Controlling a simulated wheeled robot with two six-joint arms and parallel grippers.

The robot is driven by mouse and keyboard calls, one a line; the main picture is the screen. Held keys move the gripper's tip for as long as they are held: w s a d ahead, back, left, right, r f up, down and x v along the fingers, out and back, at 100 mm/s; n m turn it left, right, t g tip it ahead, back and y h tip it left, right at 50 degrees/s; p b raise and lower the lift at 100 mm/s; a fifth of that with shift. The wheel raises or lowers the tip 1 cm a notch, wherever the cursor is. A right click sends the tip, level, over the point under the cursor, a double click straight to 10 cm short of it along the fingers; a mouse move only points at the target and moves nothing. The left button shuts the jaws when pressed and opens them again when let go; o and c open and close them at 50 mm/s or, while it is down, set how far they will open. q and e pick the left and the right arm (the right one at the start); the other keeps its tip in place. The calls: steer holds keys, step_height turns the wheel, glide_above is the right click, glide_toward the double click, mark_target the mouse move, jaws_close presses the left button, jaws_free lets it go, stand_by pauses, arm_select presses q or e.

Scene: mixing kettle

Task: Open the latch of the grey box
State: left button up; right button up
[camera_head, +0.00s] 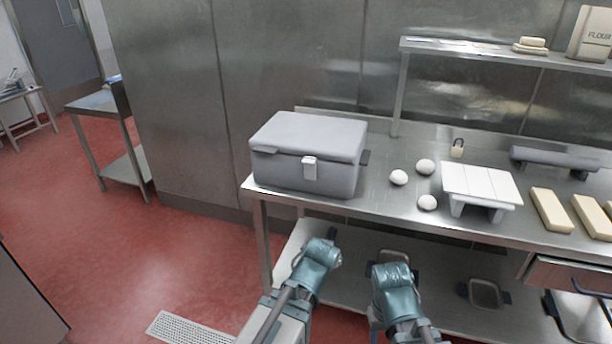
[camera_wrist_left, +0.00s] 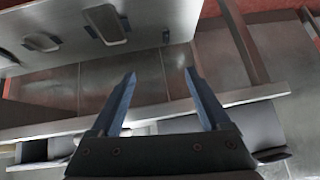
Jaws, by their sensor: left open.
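The grey box (camera_head: 308,140) stands shut at the left end of the steel counter. Its small white latch (camera_head: 309,168) sits at the middle of the front face, just under the lid, and looks closed. My left gripper (camera_head: 332,236) is below and in front of the box, short of the counter's front edge, and not touching the latch. In the left wrist view its two blue fingers (camera_wrist_left: 158,80) are spread apart with nothing between them. My right gripper (camera_head: 388,270) is to its right, also in front of the counter; its fingers are hidden.
The steel counter (camera_head: 390,205) has a front edge between my grippers and the box. White balls (camera_head: 398,177), a white slatted stand (camera_head: 482,184) and yellowish blocks (camera_head: 550,209) stand to the right. A lower shelf (camera_head: 440,300) holds shallow pans.

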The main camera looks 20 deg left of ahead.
arm_select(q)
steer(key=w+a+t+b, duration=0.3)
steer(key=w, duration=0.1)
steer(key=t+h+b, duration=0.2)
steer(key=t+b, duration=0.8)
steer(key=t, duration=0.1)
glide_toward(307, 164)
steer(key=p+x, duration=0.5)
steer(key=x, duration=0.4)
steer(key=shift+w+d, duration=0.1)
steer(key=shift+w, duration=0.1)
steer(key=shift+c, duration=0.3)
jaws_close()
